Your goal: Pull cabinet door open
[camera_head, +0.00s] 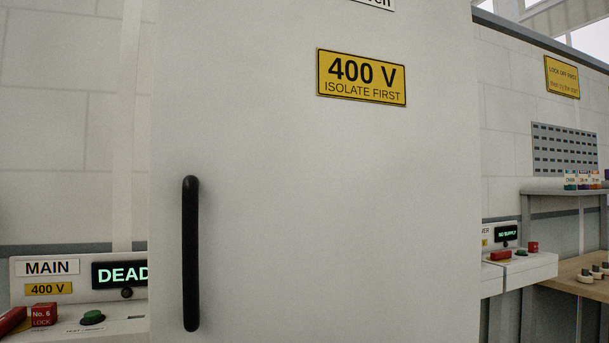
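The cabinet door (330,220) is a large pale grey panel that fills the middle of the head view. It looks shut, though its side edges do not show clearly enough to be sure. A black vertical bar handle (191,254) sits near its left edge, in the lower half. A yellow plate (361,78) on the door reads "400 V ISOLATE FIRST". A white label at the top edge is cut off. My gripper does not show in this view, and nothing touches the handle.
Left of the door is a box marked "MAIN" (48,268) with a "DEAD" display (120,274), a green button (92,317) and a red lock (43,314). On the right are another box (525,268), a shelf (560,191) and a wooden bench (577,277).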

